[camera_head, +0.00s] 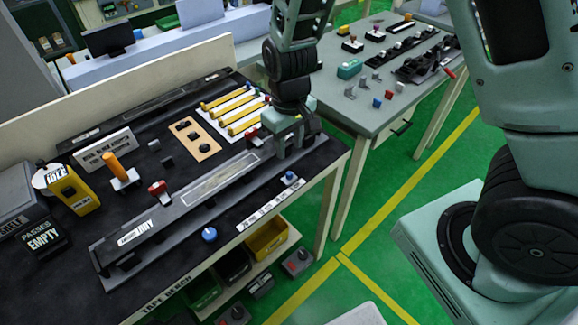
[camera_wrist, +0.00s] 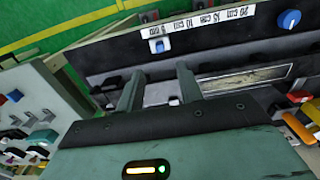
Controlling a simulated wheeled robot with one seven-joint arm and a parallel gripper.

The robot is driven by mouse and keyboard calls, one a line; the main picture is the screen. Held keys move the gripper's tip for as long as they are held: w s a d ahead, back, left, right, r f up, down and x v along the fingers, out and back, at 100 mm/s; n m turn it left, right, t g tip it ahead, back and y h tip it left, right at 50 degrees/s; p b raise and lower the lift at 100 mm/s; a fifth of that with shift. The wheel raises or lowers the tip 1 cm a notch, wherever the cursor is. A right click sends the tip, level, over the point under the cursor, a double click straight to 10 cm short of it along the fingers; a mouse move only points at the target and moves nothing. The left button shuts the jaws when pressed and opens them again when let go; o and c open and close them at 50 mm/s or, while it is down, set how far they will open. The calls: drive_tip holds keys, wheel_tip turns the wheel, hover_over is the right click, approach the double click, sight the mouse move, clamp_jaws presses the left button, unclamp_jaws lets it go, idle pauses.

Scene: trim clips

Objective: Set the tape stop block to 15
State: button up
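A small pale block with a blue top (camera_head: 290,178), which looks like the tape stop block, sits at the right end of the tape bench's front. It also shows in the wrist view (camera_wrist: 158,45), beside the 5 end of the white number strip (camera_wrist: 198,19). The strip (camera_head: 266,204) reads 20, 15, 10 and 5 cm in the wrist view. My gripper (camera_head: 291,143) is above the right end of the long grey rail (camera_head: 140,232). In the wrist view its fingers (camera_wrist: 159,90) are apart, with a pale rail part visible between them and the block beyond.
A round blue knob (camera_head: 209,234) stands near the strip's 20 end. A red-topped clamp (camera_head: 158,190), an orange-handled lever (camera_head: 115,168) and yellow bars (camera_head: 235,108) stand on the black bench. A grey table (camera_head: 385,100) with small parts stands to the right across a gap.

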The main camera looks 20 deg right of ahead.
sight(289, 173)
wheel_tip(289, 173, down, 9)
drive_tip(key=shift+f+p, duration=0.2)
drive_tip(key=shift+p, duration=0.3)
clamp_jaws()
